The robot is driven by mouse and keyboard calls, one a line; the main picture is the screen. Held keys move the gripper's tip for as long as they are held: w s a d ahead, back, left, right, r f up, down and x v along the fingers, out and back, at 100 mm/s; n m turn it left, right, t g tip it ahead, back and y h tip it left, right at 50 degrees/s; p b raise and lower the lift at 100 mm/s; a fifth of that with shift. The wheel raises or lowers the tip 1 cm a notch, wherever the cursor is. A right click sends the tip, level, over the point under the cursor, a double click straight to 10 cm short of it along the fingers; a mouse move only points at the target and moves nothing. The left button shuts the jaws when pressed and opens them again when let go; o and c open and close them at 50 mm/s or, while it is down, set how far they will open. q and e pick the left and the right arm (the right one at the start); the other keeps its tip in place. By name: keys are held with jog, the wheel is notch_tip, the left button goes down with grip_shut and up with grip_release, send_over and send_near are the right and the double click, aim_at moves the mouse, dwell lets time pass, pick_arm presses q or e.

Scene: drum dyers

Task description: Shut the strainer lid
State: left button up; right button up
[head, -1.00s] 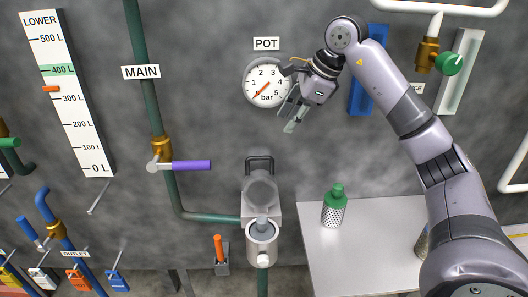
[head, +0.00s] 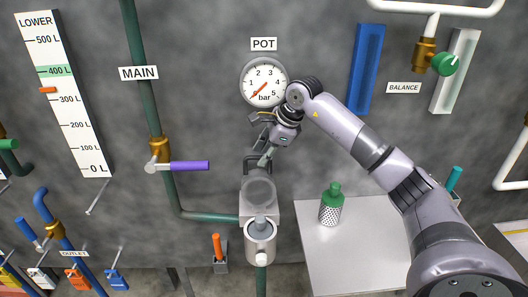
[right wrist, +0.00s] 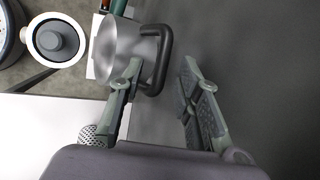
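The strainer (head: 261,245) is a pale cylinder on the green pipe, with a grey round piece in its mouth. Its lid (head: 258,195) stands open behind it, a grey metal disc with a dark bar handle (head: 250,165) at the top. My right gripper (head: 265,155) is open and points down at the handle. In the right wrist view the handle (right wrist: 165,55) appears between the two spread fingers (right wrist: 160,75), near the left fingertip; I cannot tell if they touch. The strainer mouth (right wrist: 57,40) shows at top left. My left gripper is not in view.
A pressure gauge (head: 264,82) is on the wall just above my right gripper. A purple valve lever (head: 190,166) is to the left. A grey table (head: 350,240) with a green-topped perforated bottle (head: 331,208) stands to the right. An orange-handled item (head: 217,247) sits left of the strainer.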

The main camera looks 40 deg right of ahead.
grip_shut()
dwell(0.8)
